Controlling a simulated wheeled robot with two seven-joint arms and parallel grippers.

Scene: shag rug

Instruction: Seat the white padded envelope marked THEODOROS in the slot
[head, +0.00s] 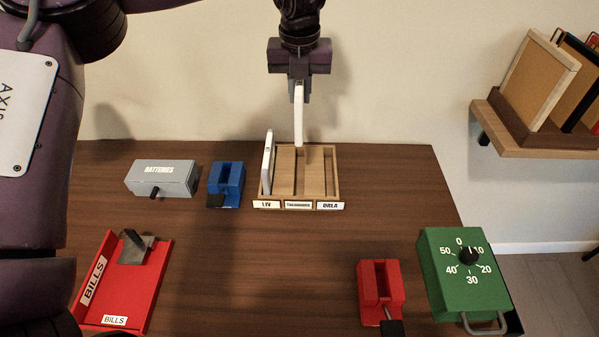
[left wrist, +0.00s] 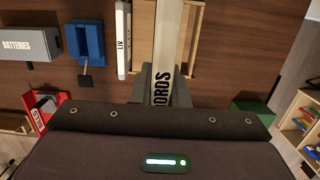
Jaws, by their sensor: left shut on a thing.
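My left gripper (head: 299,88) reaches down from the top of the head view, shut on the white padded envelope (head: 298,118). The envelope hangs upright and edge-on; its letters OROS show in the left wrist view (left wrist: 165,88). Its lower end appears over the back of the wooden slot rack (head: 319,188), in line with the middle slot; the exact height gap is hard to tell. The rack's labels read LIV, THEODOROS and ORLA. Another white envelope (head: 267,163) stands in the LIV slot. The middle and right slots look empty. My right gripper is not in view.
Left of the rack are a blue holder (head: 229,180) and a grey BATTERIES box (head: 160,179). A red BILLS tray (head: 150,290) lies front left. A red holder (head: 380,285) and a green dial box (head: 462,280) stand front right. The table's middle is clear.

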